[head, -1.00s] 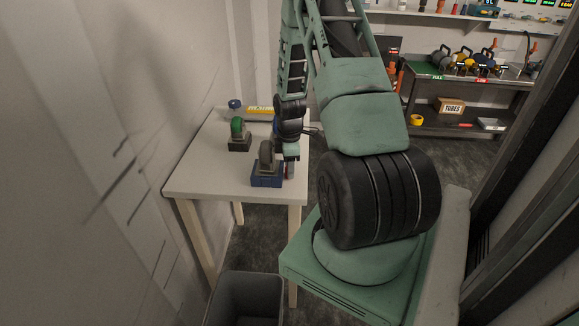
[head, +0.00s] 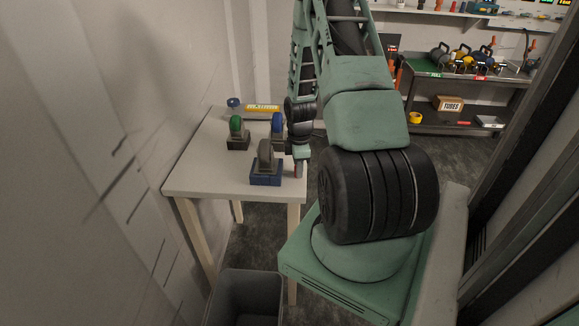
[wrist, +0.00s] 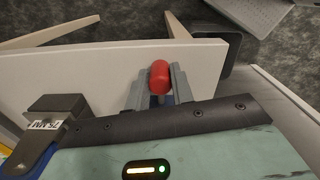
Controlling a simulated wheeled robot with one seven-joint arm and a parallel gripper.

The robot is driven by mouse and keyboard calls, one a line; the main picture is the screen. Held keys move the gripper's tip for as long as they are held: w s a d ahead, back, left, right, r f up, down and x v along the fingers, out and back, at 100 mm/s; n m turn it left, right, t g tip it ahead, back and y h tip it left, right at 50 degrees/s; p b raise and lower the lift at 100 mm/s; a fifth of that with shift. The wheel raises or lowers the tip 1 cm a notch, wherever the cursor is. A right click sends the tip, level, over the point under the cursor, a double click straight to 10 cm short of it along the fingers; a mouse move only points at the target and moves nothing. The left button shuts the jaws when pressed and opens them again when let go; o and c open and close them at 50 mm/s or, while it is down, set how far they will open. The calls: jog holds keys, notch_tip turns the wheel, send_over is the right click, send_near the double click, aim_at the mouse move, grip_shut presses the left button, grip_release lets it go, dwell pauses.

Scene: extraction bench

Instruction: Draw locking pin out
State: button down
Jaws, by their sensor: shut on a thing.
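The locking pin shows a red rounded head (wrist: 160,77) in the wrist view. My gripper (wrist: 160,84) is shut on it, one grey finger on each side. The pin's lower part is mostly hidden by my wrist. In the head view my gripper (head: 299,167) is over the table's right edge, with a small reddish tip visible. A blue base with a grey rounded block (head: 265,165) stands to its left, with a visible gap between. A grey block with a white "75 MM" label (wrist: 50,115) shows at left in the wrist view.
On the white table (head: 215,180) stand a green-topped block (head: 237,130), a blue-topped block (head: 277,124) and a yellow labelled box (head: 262,108). A grey bin (head: 245,295) is on the floor in front. The table's front left is clear.

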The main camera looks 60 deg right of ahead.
jog(key=shift+s+d, duration=0.15)
jog(key=shift+s, duration=0.1)
jog(key=c, duration=1.2)
grip_release()
jog(key=shift+s, duration=0.1)
jog(key=shift+r, duration=0.1)
jog(key=shift+r, duration=0.2)
notch_tip(320, 180, up, 17)
jog(key=b, duration=0.2)
